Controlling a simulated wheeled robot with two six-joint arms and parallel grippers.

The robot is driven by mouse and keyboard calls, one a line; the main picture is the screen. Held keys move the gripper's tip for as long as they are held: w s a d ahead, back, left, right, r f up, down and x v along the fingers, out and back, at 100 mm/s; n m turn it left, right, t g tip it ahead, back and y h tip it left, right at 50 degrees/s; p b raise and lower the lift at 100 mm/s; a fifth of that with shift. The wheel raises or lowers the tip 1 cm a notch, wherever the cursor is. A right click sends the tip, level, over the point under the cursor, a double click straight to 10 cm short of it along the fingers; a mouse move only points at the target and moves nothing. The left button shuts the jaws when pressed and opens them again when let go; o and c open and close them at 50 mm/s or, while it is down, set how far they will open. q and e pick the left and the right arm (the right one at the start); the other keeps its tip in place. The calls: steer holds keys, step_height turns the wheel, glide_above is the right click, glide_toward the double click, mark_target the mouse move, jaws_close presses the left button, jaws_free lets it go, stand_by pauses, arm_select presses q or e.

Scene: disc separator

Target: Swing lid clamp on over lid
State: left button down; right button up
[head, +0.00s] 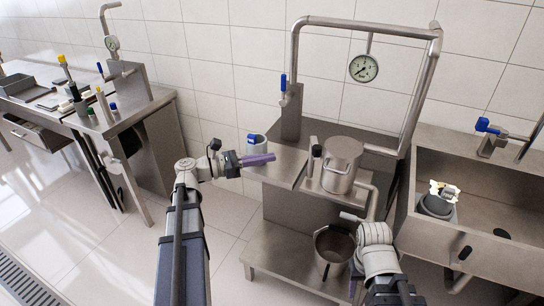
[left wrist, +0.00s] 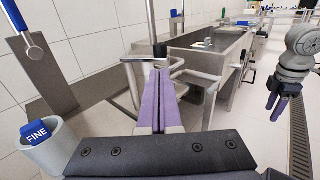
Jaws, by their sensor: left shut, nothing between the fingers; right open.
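The steel separator bowl (head: 338,180) stands on the middle bench, with its flat round lid (head: 343,148) on top. The lid clamp's black upright handle (head: 316,152) is at the bowl's left side; a black knob (left wrist: 160,51) shows just beyond my fingers in the left wrist view. Whether the clamp lies over the lid is unclear. My left gripper (head: 272,158) is shut and empty, its purple fingers pointing right toward the handle, apart from it. My right gripper (head: 353,282) is low before the bench, mostly hidden by its wrist; its fingers are open in the left wrist view (left wrist: 278,105).
A pipe frame with a gauge (head: 363,68) rises behind the bowl. A steel bucket (head: 333,258) stands below. A sink (head: 480,215) is right; another bench (head: 130,112) is left.

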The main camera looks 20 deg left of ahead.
mark_target(313, 150)
arm_select(q)
steer(key=x, duration=1.1)
steer(key=shift+w+d, duration=0.15)
steer(key=shift+d, duration=0.15)
steer(key=shift+d, duration=0.1)
